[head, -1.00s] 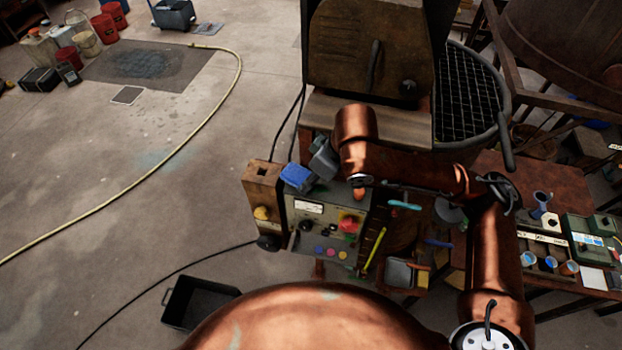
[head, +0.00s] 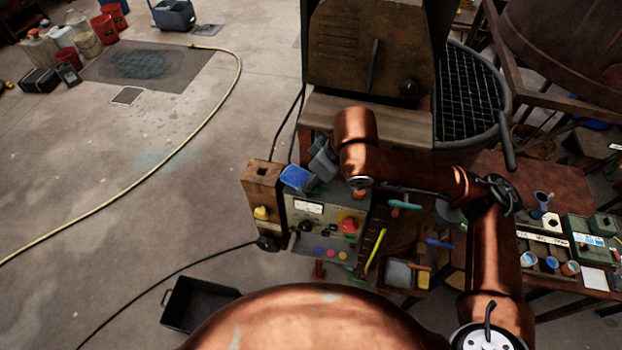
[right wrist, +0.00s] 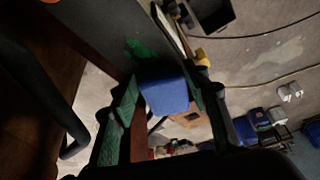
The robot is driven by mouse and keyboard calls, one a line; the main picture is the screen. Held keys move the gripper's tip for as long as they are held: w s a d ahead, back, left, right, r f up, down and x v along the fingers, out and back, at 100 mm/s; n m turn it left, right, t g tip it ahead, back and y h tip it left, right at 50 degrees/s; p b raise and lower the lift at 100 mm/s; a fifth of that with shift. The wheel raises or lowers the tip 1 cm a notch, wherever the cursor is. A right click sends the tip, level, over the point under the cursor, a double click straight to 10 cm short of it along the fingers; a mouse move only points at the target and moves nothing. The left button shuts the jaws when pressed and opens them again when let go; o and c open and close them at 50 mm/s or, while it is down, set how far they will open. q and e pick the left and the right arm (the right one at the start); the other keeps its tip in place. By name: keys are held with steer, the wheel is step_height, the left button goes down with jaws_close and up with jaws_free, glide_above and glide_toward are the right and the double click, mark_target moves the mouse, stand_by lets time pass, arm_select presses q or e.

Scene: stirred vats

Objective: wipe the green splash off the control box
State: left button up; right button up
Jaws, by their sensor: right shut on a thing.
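The control box (head: 318,226) stands below the vat housing, its panel facing up with dials, a red knob and several coloured buttons. My right gripper (head: 312,170) is shut on a blue block (head: 296,179), at the box's upper left edge. In the right wrist view the blue block (right wrist: 165,95) sits between the finger pads. Beside it is a grey face of the box (right wrist: 95,28) with a green splash (right wrist: 143,48) on it. The block is close to the splash; I cannot tell whether it touches the face. The splash does not show in the head view. My left gripper is not in view.
A wooden post with a yellow knob (head: 262,213) stands against the box's left side. A black bin (head: 198,303) is on the floor at the lower left. A yellow hose (head: 190,140) crosses open floor. A table (head: 500,185) with cups and boxes is at the right.

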mark_target(332, 194)
steer(key=shift+f, duration=0.7)
steer(key=shift+d, duration=0.1)
steer(key=shift+s+d+r+p, duration=0.1)
steer(key=shift+s+d+p, duration=0.1)
steer(key=shift+d+p, duration=0.35)
steer(key=shift+s+d+r+p, duration=0.1)
steer(key=shift+s+d+p, duration=0.1)
steer(key=shift+d+p, duration=0.35)
steer(key=shift+s+d+f+p, duration=0.1)
steer(key=shift+s+d+p, duration=0.1)
steer(key=shift+d+p, duration=0.35)
steer(key=shift+s+d+f+p, duration=0.1)
steer(key=shift+s+d+p, duration=0.15)
steer(key=shift+d, duration=0.65)
steer(key=shift+s+d+f+p, duration=0.15)
steer(key=shift+d+p, duration=0.25)
steer(key=shift+d, duration=0.3)
